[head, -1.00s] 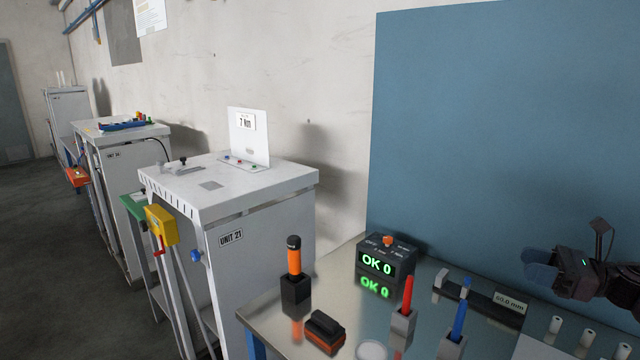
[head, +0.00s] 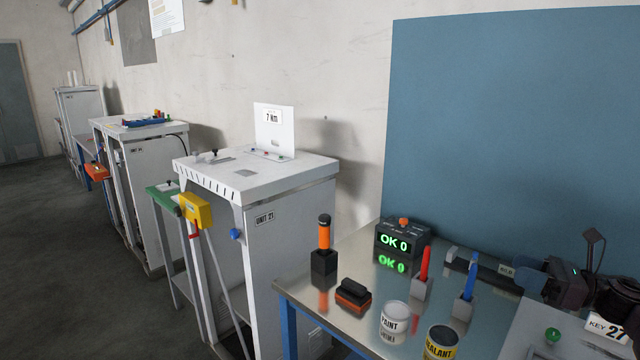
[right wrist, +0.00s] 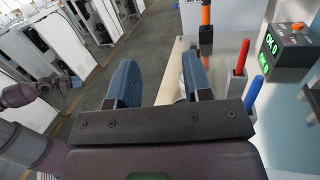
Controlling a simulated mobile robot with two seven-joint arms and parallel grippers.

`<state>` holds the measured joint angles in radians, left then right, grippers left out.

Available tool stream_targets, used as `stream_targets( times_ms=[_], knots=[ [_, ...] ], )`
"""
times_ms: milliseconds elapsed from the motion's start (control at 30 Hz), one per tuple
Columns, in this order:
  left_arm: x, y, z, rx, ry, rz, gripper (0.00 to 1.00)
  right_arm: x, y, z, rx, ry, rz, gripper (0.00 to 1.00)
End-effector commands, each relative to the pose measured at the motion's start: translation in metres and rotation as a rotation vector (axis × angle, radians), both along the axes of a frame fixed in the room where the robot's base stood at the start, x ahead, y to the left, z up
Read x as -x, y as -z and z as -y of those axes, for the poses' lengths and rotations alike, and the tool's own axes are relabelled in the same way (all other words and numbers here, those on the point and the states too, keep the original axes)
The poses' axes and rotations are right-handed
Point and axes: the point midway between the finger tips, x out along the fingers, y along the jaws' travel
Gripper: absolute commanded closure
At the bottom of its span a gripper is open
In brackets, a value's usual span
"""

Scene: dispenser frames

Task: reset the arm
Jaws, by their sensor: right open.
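My right gripper (head: 532,279) is at the right of the head view, above the metal worktable (head: 345,258) and in front of the blue panel. In the right wrist view its two blue fingers (right wrist: 160,82) stand wide apart with nothing between them. Beyond them are the table's edge and the floor. Part of my other arm (right wrist: 40,90) shows at the left of the wrist view. Its gripper is too small and dark to read there, and it is absent from the head view.
On the table stand an orange-handled tool (head: 324,235) in a black holder, an OK 0 box (head: 401,240), a brush (head: 353,294), a paint can (head: 395,320), a sealant can (head: 441,343), and red (head: 425,263) and blue (head: 470,276) markers. White cabinet UNIT 21 (head: 290,230) stands left.

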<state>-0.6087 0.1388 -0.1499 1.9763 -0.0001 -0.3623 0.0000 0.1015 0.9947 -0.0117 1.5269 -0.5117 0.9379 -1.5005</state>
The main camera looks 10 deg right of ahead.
Motion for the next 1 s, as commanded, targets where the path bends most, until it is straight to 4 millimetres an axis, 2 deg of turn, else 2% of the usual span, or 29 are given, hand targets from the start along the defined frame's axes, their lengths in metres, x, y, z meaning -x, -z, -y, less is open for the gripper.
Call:
stream_targets(
  times_ms=[300,567,767,1000],
  knots=[
    [-0.004,-0.002,0.002,0.003,0.003,0.008,0.57,-0.001,0.044,-0.031,-0.399,0.241,-0.266,0.54],
    [-0.001,-0.001,0.0,-0.001,0.002,0.003,0.57,0.019,0.093,-0.051,-0.868,0.498,-0.568,0.54],
    [-0.001,-0.001,0.0,-0.002,0.003,0.002,0.57,0.05,0.132,-0.064,-1.244,0.699,-0.795,0.54],
    [0.0,0.0,-0.001,-0.003,0.002,0.0,0.57,0.106,0.177,-0.085,-1.702,0.959,-1.043,0.54]
  ],
)
